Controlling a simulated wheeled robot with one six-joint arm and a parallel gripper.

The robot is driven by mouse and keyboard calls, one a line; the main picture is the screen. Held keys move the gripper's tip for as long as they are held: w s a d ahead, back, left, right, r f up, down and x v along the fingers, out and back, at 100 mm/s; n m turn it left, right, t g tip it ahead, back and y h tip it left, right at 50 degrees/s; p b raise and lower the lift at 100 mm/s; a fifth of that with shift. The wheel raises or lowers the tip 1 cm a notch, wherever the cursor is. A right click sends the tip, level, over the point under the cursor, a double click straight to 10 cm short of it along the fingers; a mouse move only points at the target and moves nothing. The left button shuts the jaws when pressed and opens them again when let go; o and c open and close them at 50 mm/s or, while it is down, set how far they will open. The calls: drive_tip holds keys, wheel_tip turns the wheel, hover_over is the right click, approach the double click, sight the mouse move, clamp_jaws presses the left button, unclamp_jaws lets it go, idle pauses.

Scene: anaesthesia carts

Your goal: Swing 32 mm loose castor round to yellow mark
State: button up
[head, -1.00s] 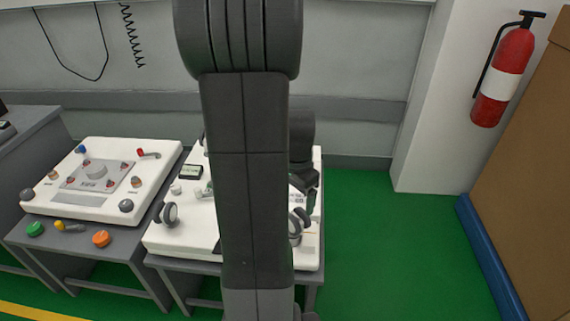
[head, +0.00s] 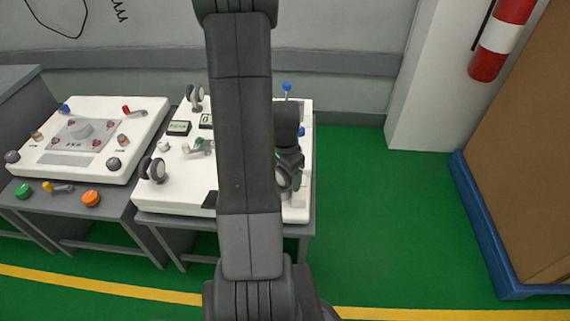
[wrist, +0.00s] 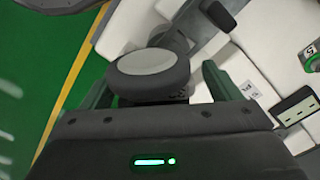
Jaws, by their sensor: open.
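A castor wheel (wrist: 150,72) with a dark grey tyre and pale hub stands in the wrist view, between the two green fingers of my gripper (wrist: 158,84). My gripper is open, with a finger on each side; whether either touches the wheel is unclear. In the head view my gripper (head: 289,178) is low over the right front of the white panel (head: 230,200), where my arm mostly hides this castor. Other castors stand at the panel's left front (head: 153,169) and back (head: 195,97). No yellow mark on the panel can be made out now.
A small printed label (wrist: 250,90) lies near the castor. A display box (head: 179,128) and a green-marked lever (head: 200,146) are on the panel. A second white panel (head: 110,105) stands left. Green floor (head: 375,220) is clear to the right.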

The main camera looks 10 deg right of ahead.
drive_tip(key=shift+f, duration=0.65)
drive_tip(key=c, duration=1)
drive_tip(key=n, duration=0.4)
drive_tip(key=shift+w+d+n, duration=0.2)
drive_tip(key=shift+d+n, duration=0.05)
drive_tip(key=shift+n, duration=0.15)
drive_tip(key=shift+c, duration=0.2)
drive_tip(key=n, duration=0.4)
drive_tip(key=shift+w+d+b, duration=0.1)
drive_tip(key=shift+w+b, duration=0.15)
drive_tip(key=shift+b, duration=0.05)
